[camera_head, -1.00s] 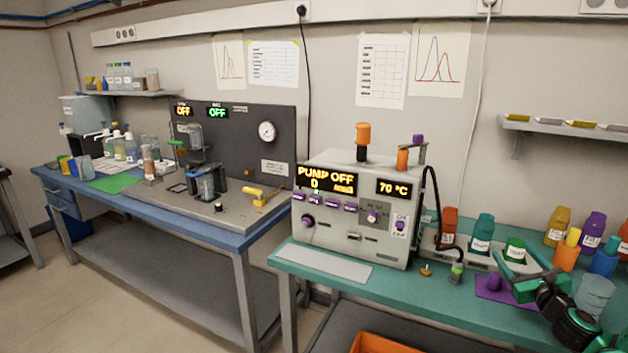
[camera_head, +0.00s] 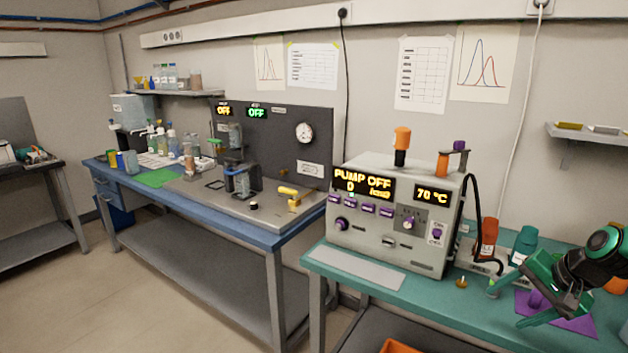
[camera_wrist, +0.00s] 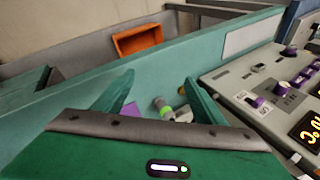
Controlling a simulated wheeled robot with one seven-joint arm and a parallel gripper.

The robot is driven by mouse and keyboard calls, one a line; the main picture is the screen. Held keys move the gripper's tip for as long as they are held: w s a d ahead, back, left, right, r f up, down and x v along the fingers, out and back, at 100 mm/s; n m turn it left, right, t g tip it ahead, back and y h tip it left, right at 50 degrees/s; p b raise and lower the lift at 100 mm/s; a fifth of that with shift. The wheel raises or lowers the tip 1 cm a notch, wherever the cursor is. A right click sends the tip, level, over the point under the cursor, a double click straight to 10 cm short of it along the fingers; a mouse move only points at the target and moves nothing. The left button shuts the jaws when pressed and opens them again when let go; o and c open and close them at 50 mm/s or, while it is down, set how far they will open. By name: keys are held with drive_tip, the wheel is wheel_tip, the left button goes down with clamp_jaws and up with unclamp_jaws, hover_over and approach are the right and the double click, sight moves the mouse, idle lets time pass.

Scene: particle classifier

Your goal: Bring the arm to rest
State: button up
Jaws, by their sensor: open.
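My arm reaches in from the right edge of the head view, and my green gripper (camera_head: 511,306) hangs over the right end of the teal bench (camera_head: 445,320). In the wrist view the two green fingers (camera_wrist: 158,84) stand apart, with the teal bench below. A purple mat (camera_head: 580,324) lies under the gripper, partly hidden by it. A green-ringed fitting (camera_wrist: 164,108) shows between the fingers in the wrist view.
A grey pump machine (camera_head: 385,240) stands left of my gripper. Orange (camera_head: 487,238) and teal (camera_head: 524,243) bottles stand behind the gripper. A small brass piece (camera_head: 461,282) lies on the bench. A blue bench (camera_head: 262,238) stands further left. An orange bin (camera_wrist: 138,39) sits below.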

drive_tip(key=s+a+r+n+g, duration=0.1)
drive_tip(key=s+r+g, duration=0.1)
drive_tip(key=s, duration=0.6)
drive_tip(key=s+a+r+n+g+h, duration=0.1)
drive_tip(key=s+a+r+n+g, duration=0.1)
drive_tip(key=s, duration=0.5)
drive_tip(key=s+a+r+n+g+h, duration=0.1)
drive_tip(key=s+a+r, duration=0.1)
drive_tip(key=s, duration=0.6)
drive_tip(key=shift+s+r+n+g, duration=0.3)
drive_tip(key=shift+s+r+g, duration=0.05)
drive_tip(key=shift+g, duration=0.05)
drive_tip(key=shift+w+f, duration=0.25)
drive_tip(key=shift+w, duration=0.4)
